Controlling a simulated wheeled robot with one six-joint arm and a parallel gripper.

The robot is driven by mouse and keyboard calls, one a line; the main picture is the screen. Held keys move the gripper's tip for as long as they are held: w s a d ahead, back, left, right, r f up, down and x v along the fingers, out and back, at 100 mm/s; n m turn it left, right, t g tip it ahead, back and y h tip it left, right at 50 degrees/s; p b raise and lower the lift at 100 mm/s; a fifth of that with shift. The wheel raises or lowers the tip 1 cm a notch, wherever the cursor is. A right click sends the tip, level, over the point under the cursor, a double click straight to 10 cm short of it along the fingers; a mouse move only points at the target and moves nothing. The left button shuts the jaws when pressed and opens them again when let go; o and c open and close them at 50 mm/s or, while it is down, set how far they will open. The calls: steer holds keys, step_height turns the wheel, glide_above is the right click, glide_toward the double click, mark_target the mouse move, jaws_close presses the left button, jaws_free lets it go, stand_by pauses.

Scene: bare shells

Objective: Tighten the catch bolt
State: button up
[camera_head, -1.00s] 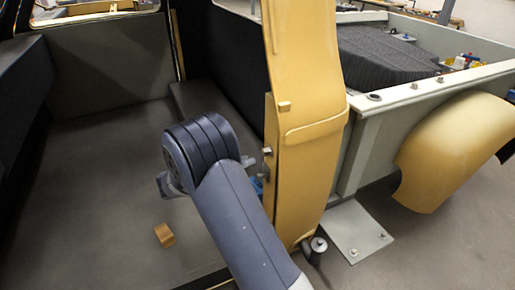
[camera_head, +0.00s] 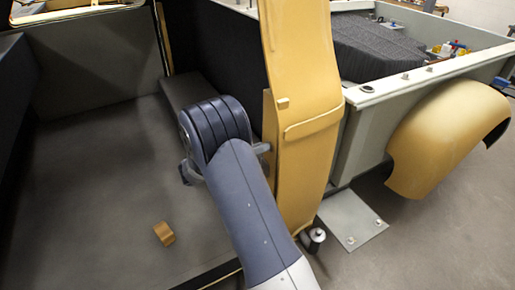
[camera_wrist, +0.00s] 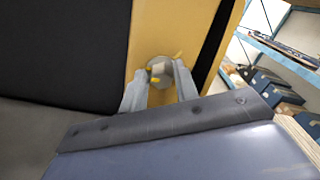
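The catch bolt (camera_wrist: 160,68) shows in the wrist view as a pale head on a round grey seat, set in the face of the yellow pillar (camera_wrist: 140,42). My gripper (camera_wrist: 161,73) reaches the pillar with one grey finger on each side of the bolt. The fingers stand apart, and the bolt head lies between their yellow-marked tips. I cannot make out clear contact on both sides. In the head view the yellow pillar (camera_head: 303,75) stands right of my arm, and my wrist hides the bolt and most of the gripper.
A brown block (camera_head: 164,234) lies on the grey floor of the open shell at left. A yellow fender (camera_head: 450,138) and a grey plate (camera_head: 352,222) are right of the pillar. Shelves (camera_wrist: 290,65) with boxes stand at right in the wrist view.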

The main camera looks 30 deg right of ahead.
jaws_close()
steer(key=shift+f+m+b, duration=0.1)
steer(key=shift+m+b, duration=0.2)
steer(key=shift+b, duration=0.05)
steer(key=m+b, duration=1.6)
steer(key=b, duration=0.1)
steer(key=s+m+b, duration=0.1)
steer(key=m+b, duration=0.6)
steer(key=b, duration=0.2)
steer(key=shift+f+m, duration=0.3)
steer(key=shift+m, duration=0.1)
